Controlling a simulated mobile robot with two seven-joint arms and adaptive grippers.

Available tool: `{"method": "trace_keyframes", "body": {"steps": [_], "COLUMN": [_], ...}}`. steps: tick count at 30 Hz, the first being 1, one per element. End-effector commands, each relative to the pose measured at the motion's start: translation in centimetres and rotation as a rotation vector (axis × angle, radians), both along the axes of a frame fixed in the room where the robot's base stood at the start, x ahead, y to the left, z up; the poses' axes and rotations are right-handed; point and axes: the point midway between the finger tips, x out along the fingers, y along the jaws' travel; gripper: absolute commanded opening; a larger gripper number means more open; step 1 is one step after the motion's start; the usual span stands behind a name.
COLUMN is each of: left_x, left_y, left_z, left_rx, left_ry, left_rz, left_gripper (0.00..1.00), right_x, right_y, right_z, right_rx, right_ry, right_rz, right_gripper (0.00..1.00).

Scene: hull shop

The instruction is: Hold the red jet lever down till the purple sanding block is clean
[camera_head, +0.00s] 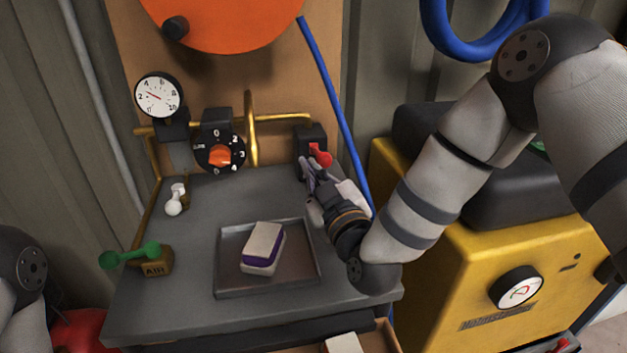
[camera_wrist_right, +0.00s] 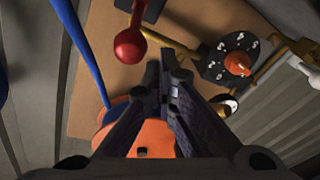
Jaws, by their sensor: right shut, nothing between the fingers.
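The red jet lever (camera_head: 320,154) sticks out of a black block at the back right of the grey bench. It also shows in the right wrist view as a red ball on a stem (camera_wrist_right: 130,45), to the left of the fingertips. My right gripper (camera_head: 308,172) is shut and empty, just below and in front of the lever; I cannot tell whether they touch. Its fingers also show in the right wrist view (camera_wrist_right: 168,75). The purple sanding block (camera_head: 263,248) lies in the grey tray (camera_head: 310,282), its top and lower side pale with a purple band between. My left gripper is not in view.
A gauge (camera_head: 158,95) and an orange-knobbed dial (camera_head: 219,156) stand behind the bench. A white-knobbed lever (camera_head: 175,200) and a green lever (camera_head: 130,255) marked AIR are on the left. A blue hose (camera_head: 335,90) hangs behind my right gripper. A yellow machine (camera_head: 430,270) stands right.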

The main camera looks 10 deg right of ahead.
Motion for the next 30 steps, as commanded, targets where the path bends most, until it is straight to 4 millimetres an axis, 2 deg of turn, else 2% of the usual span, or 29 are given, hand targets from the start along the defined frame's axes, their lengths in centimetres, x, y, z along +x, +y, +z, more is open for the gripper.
{"method": "trace_keyframes", "body": {"steps": [1,6,12,18,30], "left_x": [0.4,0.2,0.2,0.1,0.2], "left_y": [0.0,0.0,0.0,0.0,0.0], "left_z": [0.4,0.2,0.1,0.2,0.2], "left_rx": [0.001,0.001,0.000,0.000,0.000], "left_ry": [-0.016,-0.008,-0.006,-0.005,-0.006], "left_rz": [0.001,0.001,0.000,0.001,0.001], "left_gripper": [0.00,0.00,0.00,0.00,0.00], "right_x": [-1.2,-5.0,-8.0,-9.0,-8.9], "right_y": [-0.1,-0.7,-1.1,-1.3,-1.3], "right_z": [0.4,-1.8,-3.0,-3.3,-3.1], "right_rx": [-0.001,-0.001,0.002,0.002,0.003], "right_ry": [-0.012,-0.007,-0.013,-0.018,-0.021], "right_rz": [0.002,0.004,0.005,0.004,0.004], "right_gripper": [0.00,0.00,0.00,0.00,0.00]}}
